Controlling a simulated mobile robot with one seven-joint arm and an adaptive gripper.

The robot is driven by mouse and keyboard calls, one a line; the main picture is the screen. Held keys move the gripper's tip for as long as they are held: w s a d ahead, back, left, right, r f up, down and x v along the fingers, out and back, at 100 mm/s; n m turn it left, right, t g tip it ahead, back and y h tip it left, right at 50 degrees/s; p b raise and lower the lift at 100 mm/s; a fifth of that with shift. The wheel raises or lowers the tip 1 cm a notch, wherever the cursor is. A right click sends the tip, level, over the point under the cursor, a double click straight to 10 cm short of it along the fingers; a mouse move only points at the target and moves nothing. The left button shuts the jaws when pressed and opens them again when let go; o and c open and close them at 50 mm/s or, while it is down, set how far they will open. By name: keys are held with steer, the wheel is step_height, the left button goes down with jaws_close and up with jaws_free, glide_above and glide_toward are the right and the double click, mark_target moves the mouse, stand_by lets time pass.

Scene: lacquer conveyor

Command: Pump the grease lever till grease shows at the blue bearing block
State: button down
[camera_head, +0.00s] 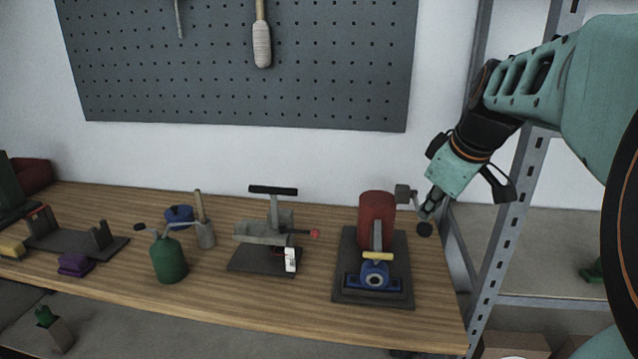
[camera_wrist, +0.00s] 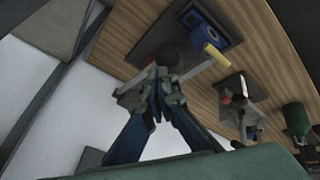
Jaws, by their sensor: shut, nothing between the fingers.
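The grease pump has a red cylinder (camera_head: 376,214) on a dark base plate (camera_head: 345,292), towards the right of the bench. The blue bearing block (camera_head: 368,283) is on the plate's front part; it also shows in the wrist view (camera_wrist: 198,22). A yellow bar (camera_head: 378,256) lies just behind the block. My gripper (camera_head: 429,212) is at the lever's outer end, just above the knob; contact is unclear. It is shut and empty. I can make out no grease on the block.
A grey clamp-like device with a black T-handle (camera_head: 273,190) stands left of the pump. A green oil can (camera_head: 169,262) and a purple block (camera_head: 75,264) are further left. A metal shelf post (camera_head: 515,190) stands close right of my gripper.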

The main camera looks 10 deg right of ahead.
steer(key=shift+s+a+f+b, duration=0.1)
steer(key=shift+s+f+b, duration=0.05)
steer(key=shift+f+b, duration=0.35)
steer(key=shift+s+f+b, duration=0.15)
steer(key=shift+f+b, duration=0.3)
steer(key=shift+f, duration=0.05)
stand_by(0.7)
steer(key=shift+r, duration=0.1)
stand_by(0.4)
steer(key=shift+w+d+r+p, duration=0.1)
steer(key=shift+w+r+p, duration=0.25)
steer(key=shift+r+p, duration=0.7)
steer(key=shift+w+d+r+p, duration=0.15)
steer(key=shift+w+r+p, duration=0.2)
steer(key=shift+r+p, duration=0.65)
steer(key=shift+w+d+r+p, duration=0.1)
steer(key=shift+w+r+p, duration=0.25)
steer(key=shift+r+p, duration=0.7)
steer(key=shift+r, duration=0.3)
steer(key=r+p, duration=0.1)
steer(key=w+r+p, duration=0.1)
steer(key=r, duration=0.1)
steer(key=r+p, duration=0.1)
steer(key=shift+w+d+r+p, duration=0.2)
steer(key=shift+w+r+p, duration=0.1)
steer(key=shift+f, duration=0.1)
